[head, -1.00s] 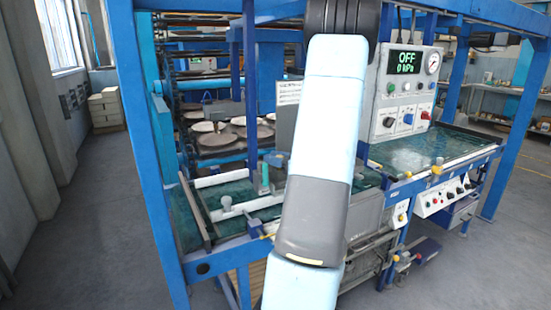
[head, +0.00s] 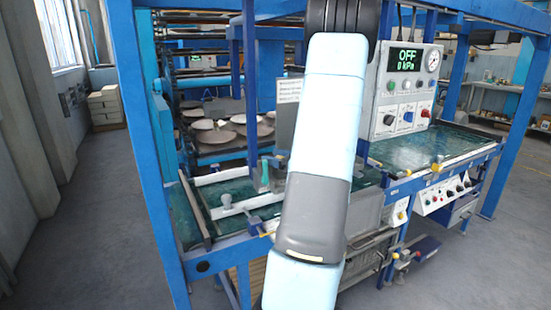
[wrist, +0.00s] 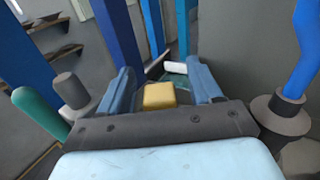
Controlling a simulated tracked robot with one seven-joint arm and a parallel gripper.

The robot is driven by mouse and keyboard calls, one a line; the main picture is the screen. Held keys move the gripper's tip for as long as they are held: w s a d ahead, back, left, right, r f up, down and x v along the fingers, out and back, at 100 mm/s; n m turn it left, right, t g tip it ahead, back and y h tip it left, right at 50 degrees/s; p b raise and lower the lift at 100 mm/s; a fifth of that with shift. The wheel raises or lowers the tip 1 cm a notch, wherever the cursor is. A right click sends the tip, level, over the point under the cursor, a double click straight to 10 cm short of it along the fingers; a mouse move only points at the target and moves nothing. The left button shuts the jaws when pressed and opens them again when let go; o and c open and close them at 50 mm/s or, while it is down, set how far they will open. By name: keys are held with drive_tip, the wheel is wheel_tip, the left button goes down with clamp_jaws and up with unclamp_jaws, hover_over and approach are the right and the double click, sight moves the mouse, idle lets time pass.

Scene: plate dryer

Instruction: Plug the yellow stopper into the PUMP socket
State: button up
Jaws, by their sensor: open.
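In the wrist view a yellow block (wrist: 160,96), which looks like the stopper, sits between the two blue-grey fingers of my gripper (wrist: 163,80). The fingers are apart, with a visible gap on the right side of the block; whether the left finger touches it I cannot tell. The lower part of the block is hidden behind my gripper's body. In the head view my arm link covers much of the middle, and the stopper cannot be made out. No PUMP label is readable in any view.
A control box (head: 405,92) reads OFF and 0 kPa. A green tabletop (head: 430,148) lies below it. Blue posts (head: 250,110) stand close to my gripper. In the wrist view a green-tipped handle (wrist: 38,112) and a grey knob (wrist: 70,90) are at left, a dark round fitting (wrist: 282,112) at right.

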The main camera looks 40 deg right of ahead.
drive_tip(key=v, duration=1.3)
drive_tip(key=shift+s, duration=0.4)
